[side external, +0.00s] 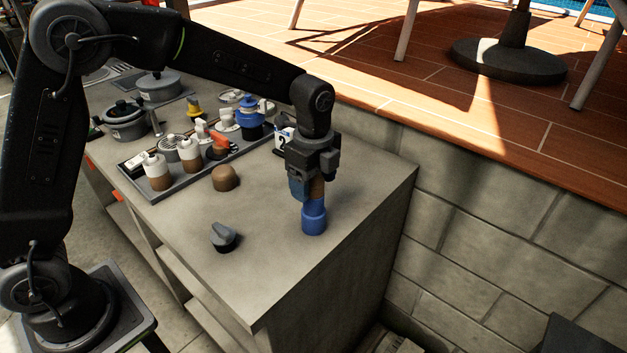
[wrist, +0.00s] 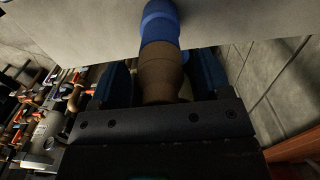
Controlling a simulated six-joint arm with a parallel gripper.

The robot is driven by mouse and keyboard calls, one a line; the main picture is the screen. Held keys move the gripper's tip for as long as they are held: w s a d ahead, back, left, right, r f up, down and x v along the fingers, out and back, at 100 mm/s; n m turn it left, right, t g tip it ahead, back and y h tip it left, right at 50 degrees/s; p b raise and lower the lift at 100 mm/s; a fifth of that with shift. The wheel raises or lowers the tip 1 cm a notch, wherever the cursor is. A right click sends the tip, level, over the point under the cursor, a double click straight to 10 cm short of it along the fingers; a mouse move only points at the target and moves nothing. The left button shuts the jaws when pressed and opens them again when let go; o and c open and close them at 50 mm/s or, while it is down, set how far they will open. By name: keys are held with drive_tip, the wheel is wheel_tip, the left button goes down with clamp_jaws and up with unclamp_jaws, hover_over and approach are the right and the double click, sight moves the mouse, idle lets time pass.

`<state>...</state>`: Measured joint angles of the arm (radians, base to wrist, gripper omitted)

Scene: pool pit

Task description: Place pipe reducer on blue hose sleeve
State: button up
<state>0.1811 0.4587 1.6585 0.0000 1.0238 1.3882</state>
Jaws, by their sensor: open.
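The blue hose sleeve (side external: 313,218) stands upright on the grey counter near its right side. It also shows at the top of the wrist view (wrist: 160,24). The brown pipe reducer (wrist: 160,72) meets the end of the sleeve, in line with it. In the side view the brown reducer (side external: 317,188) is partly hidden by my gripper (side external: 308,192), which points down over it. In the wrist view the blue-padded fingers of my gripper (wrist: 158,82) are open on either side of the reducer, with gaps showing.
A brown domed piece (side external: 226,179) and a dark grey fitting (side external: 223,238) lie on the counter to the left. A tray (side external: 176,187) of bottles and fittings lies behind them. A block wall (side external: 475,205) rises at the right. The counter's front is clear.

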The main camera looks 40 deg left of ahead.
wheel_tip(320, 180, up, 12)
drive_tip(key=shift+r, duration=0.1)
drive_tip(key=s+a+r+n+t, duration=0.2)
drive_tip(key=s+a+n, duration=0.1)
drive_tip(key=s+n, duration=0.3)
drive_tip(key=s+a+r+n+t, duration=0.1)
drive_tip(key=s+a+r+n, duration=0.2)
drive_tip(key=s, duration=0.4)
drive_tip(key=s+a+f+n+t, duration=0.2)
drive_tip(key=s+f+n, duration=0.4)
drive_tip(key=s+n, duration=0.3)
drive_tip(key=shift+s+t, duration=0.3)
drive_tip(key=shift+s, duration=0.5)
